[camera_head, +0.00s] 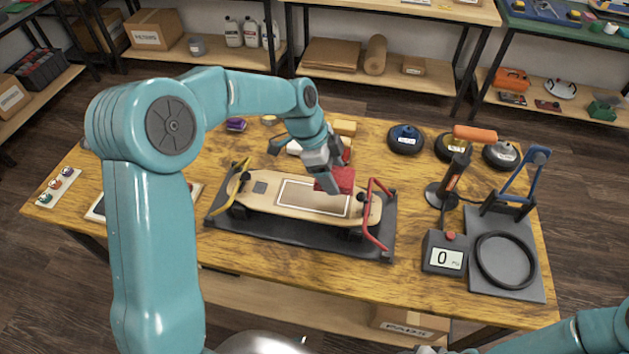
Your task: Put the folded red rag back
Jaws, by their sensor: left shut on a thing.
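My left gripper (328,180) is shut on the folded red rag (338,181). The rag is over the right half of the skateboard deck (265,196); I cannot tell whether it touches the deck. The deck lies in a dark cradle (290,238) with a yellow bar at its left end and a red bar at its right end. My right arm shows only as a link at the lower right corner; its gripper is not in view.
A pump with an orange handle (474,134), a gauge box reading 0 (444,252) and a grey plate with a black ring (525,284) stand on the right. Round dark containers (405,140) line the back right. A yellow block (345,127) lies behind the gripper. The front table edge is clear.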

